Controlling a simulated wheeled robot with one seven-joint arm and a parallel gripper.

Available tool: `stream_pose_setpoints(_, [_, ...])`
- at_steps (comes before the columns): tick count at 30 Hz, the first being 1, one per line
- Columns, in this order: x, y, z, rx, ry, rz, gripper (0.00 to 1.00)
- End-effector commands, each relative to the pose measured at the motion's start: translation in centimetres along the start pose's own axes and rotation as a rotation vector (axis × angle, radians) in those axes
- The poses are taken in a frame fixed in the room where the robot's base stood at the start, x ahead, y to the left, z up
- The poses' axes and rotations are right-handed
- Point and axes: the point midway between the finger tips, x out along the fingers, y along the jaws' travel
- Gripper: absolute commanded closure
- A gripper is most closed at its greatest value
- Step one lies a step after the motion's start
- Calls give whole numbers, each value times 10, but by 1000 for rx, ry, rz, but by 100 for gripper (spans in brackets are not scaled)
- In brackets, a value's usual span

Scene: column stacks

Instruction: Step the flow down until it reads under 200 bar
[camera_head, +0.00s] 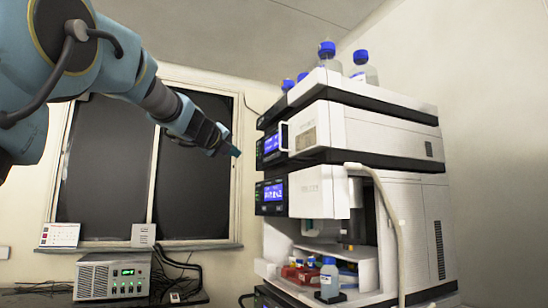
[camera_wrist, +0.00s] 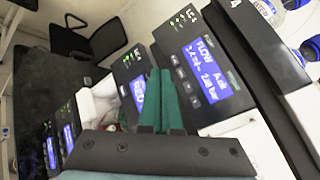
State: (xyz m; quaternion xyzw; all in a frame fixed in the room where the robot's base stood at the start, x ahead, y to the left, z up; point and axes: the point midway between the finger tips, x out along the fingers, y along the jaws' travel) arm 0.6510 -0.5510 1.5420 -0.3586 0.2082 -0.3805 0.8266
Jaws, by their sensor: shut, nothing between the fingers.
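The flow module's blue screen (camera_wrist: 207,62) faces my wrist camera and shows tilted. It reads "FLOW", with a line in mL and a bar line that looks like 280 but is too blurred to be sure. A row of small dark buttons (camera_wrist: 181,74) runs along the screen's edge on the black panel. The same screen shows small and unreadable in the head view (camera_head: 273,142). My gripper (camera_wrist: 160,73) is shut and empty, its teal fingers together. In the head view my gripper (camera_head: 237,152) is left of the panel, apparently apart from it.
A lower module with its own blue screen (camera_head: 273,193) sits beneath. Blue-capped bottles (camera_head: 327,54) stand on top of the stack. A power box (camera_head: 112,277) with cables stands left. The window side is clear.

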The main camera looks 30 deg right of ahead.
Motion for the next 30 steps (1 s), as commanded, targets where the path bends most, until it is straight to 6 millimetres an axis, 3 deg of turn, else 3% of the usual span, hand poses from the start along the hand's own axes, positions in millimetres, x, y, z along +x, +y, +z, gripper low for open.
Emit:
stream_pose_setpoints(7, [11, -9, -8, -1, 1, -1, 100])
stream_pose_setpoints(21, [53, -40, -37, -1, 2, 0, 100])
stream_pose_setpoints(30, [61, -45, -44, -2, -1, 0, 100])
